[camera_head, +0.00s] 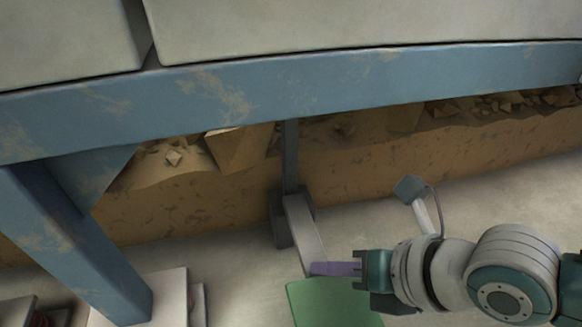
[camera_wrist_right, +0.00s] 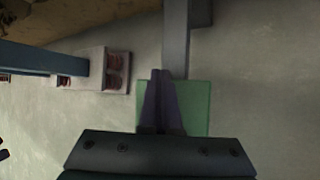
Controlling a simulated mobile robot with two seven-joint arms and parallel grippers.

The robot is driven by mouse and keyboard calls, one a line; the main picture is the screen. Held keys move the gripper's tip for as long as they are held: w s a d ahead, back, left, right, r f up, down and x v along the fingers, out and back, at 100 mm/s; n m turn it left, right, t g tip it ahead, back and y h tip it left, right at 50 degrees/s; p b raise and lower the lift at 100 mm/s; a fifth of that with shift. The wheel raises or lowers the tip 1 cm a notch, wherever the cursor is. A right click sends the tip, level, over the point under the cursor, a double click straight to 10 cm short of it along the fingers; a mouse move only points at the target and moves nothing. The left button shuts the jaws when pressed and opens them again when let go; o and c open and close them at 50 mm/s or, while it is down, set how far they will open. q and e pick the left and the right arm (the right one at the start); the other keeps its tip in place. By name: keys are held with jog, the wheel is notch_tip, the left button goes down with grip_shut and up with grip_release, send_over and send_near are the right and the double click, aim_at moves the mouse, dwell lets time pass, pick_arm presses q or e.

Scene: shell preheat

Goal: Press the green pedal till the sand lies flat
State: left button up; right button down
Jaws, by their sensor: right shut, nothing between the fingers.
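The green pedal (camera_head: 330,305) is a flat plate at the end of a grey arm (camera_head: 303,232), low at the bottom of the head view. The right wrist view shows the pedal (camera_wrist_right: 197,105) behind my fingers. My right gripper (camera_head: 318,268) is shut and empty, with its purple fingers (camera_wrist_right: 160,78) over the pedal's far edge. I cannot tell whether they touch it. The sand (camera_head: 165,160) under the blue beam is uneven, with lumps and angular chunks along its top. The beam hides part of it. My left gripper is not in view.
The blue beam (camera_head: 290,100) spans the view, with a blue leg (camera_head: 75,245) on the left. A pale block (camera_head: 155,300) stands by the leg's foot. The floor (camera_head: 480,200) to the right of the pedal arm is mostly clear.

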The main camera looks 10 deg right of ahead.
aim_at(335, 285)
jog(key=shift+f+b, duration=0.75)
jog(key=shift+f, duration=0.15)
dwell(0.5)
jog(key=shift+f, duration=1.3)
dwell(1.0)
jog(key=shift+r+p, duration=2.4)
jog(key=shift+r, duration=0.45)
jog(key=shift+s+r+p, duration=0.15)
jog(key=shift+s+p, duration=0.2)
jog(key=shift+p, duration=0.05)
jog(key=shift+w+r, duration=0.1)
jog(key=shift+w, duration=0.2)
